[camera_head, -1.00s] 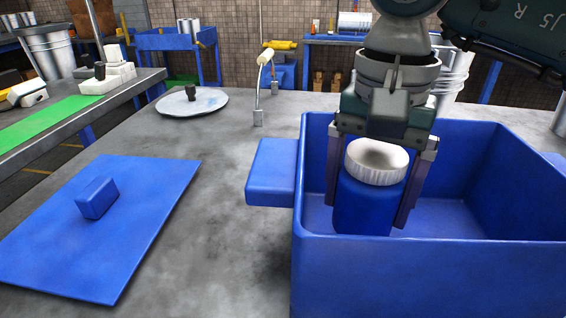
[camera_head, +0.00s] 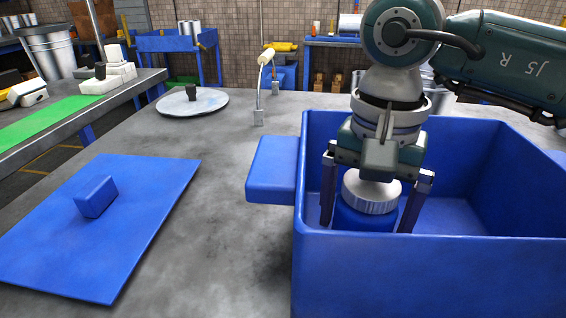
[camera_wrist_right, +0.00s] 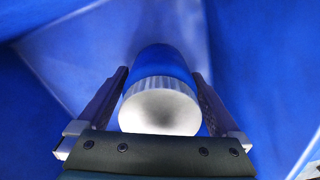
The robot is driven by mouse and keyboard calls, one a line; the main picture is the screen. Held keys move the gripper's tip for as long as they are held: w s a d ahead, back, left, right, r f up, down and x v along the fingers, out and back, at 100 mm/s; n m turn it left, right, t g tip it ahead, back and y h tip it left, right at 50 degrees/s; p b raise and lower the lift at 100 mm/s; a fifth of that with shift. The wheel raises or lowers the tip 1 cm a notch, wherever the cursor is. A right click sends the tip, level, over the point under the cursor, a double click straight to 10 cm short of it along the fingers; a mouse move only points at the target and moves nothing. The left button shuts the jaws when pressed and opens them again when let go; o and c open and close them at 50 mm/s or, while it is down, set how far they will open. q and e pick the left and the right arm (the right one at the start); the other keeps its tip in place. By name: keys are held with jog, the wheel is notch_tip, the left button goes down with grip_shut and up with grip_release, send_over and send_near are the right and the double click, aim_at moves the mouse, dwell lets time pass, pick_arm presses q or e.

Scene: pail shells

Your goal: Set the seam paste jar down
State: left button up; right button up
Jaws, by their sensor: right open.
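The seam paste jar (camera_head: 371,192) has a blue body and a ribbed white lid. It is inside the blue bin (camera_head: 430,270), near its left side, and looks upright. The bin's front wall hides its base, so I cannot see its contact with the floor. My right gripper (camera_head: 367,222) points down into the bin with one finger on each side of the jar. In the right wrist view the jar (camera_wrist_right: 165,62) lies between the open fingers (camera_wrist_right: 160,76). My left gripper is not in view.
A blue lid panel (camera_head: 130,220) with a block handle (camera_head: 96,197) lies on the grey table left of the bin. A round pale plate (camera_head: 192,103) and a thin lamp-like stand (camera_head: 259,90) are farther back. The table between panel and bin is clear.

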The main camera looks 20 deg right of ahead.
notch_tip(320, 180, up, 12)
jog(key=shift+r+p, duration=0.15)
jog(key=shift+p, duration=0.35)
